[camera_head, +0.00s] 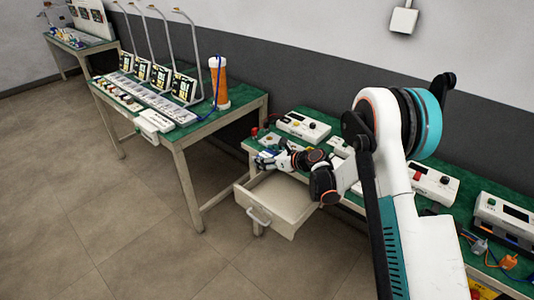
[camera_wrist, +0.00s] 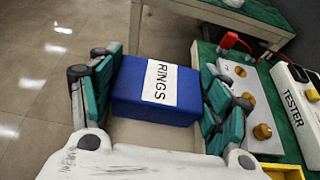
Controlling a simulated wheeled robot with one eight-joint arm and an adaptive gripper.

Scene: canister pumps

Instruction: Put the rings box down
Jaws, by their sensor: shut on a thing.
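The rings box (camera_wrist: 135,90) is a blue block with a white label reading RINGS. In the wrist view it sits between the two green-padded fingers of my gripper (camera_wrist: 160,66), which are closed on its sides. In the head view my gripper (camera_head: 270,160) is at the left end of the near green-topped table (camera_head: 255,143), by the open drawer (camera_head: 303,217). The box is too small and covered to make out clearly there. A pale surface shows below the box in the wrist view; whether the box touches it I cannot tell.
A white panel with brass knobs (camera_wrist: 243,84) and a white TESTER unit (camera_wrist: 291,108) lie right of my gripper. A yellow tray edge (camera_wrist: 285,170) shows lower right. Another green-topped table (camera_head: 235,105) stands to the left, with tiled floor (camera_head: 120,225) in front.

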